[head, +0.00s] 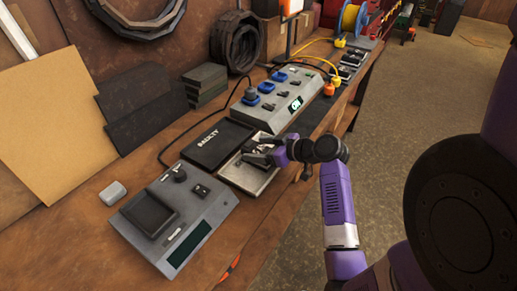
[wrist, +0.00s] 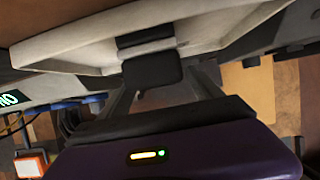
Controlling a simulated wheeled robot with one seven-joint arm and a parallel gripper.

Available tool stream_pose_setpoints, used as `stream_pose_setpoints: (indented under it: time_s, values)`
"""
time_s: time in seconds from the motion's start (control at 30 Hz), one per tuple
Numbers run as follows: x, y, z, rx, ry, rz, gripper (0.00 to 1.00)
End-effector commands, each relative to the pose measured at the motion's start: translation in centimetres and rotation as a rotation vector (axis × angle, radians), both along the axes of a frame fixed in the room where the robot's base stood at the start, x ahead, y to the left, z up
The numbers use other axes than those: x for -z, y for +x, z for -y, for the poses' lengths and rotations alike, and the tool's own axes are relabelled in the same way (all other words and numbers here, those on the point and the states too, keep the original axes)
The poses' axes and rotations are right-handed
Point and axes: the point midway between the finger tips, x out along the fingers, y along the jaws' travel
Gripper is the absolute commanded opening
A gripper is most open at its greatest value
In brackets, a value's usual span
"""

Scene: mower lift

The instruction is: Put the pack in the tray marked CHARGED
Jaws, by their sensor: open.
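A light grey tray (head: 248,178) lies on the bench beside the black tray lettered FAULTY (head: 215,144). I can read no mark on the light tray. My gripper (head: 262,152) is low over the light tray, coming in from the right. In the wrist view the pale tray rim (wrist: 75,45) crosses the top. A small dark block (wrist: 152,70), which looks like the pack, shows at the tray between my open fingers (wrist: 160,88). In the head view my gripper largely hides it, and I cannot tell whether the fingers touch it.
A grey device with a dark pad (head: 150,213) stands at the near end. A charger box with blue sockets and a lit display (head: 290,98) stands beyond the trays. An orange plug (head: 329,90) and yellow cables lie near it. Boards (head: 60,125) lean at the back left.

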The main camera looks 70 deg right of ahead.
Motion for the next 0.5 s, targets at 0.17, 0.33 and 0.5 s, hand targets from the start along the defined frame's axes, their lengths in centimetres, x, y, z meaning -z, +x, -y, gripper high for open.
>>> stream_pose_setpoints:
  time_s: [0.17,0.33,0.5]
  values:
    - [-1.1,-2.6,-0.6,0.004,-0.002,0.001,0.74]
    - [-2.8,-5.8,-1.3,0.005,-0.004,0.0,0.74]
    - [-4.1,-8.5,-2.0,0.003,-0.002,0.001,0.74]
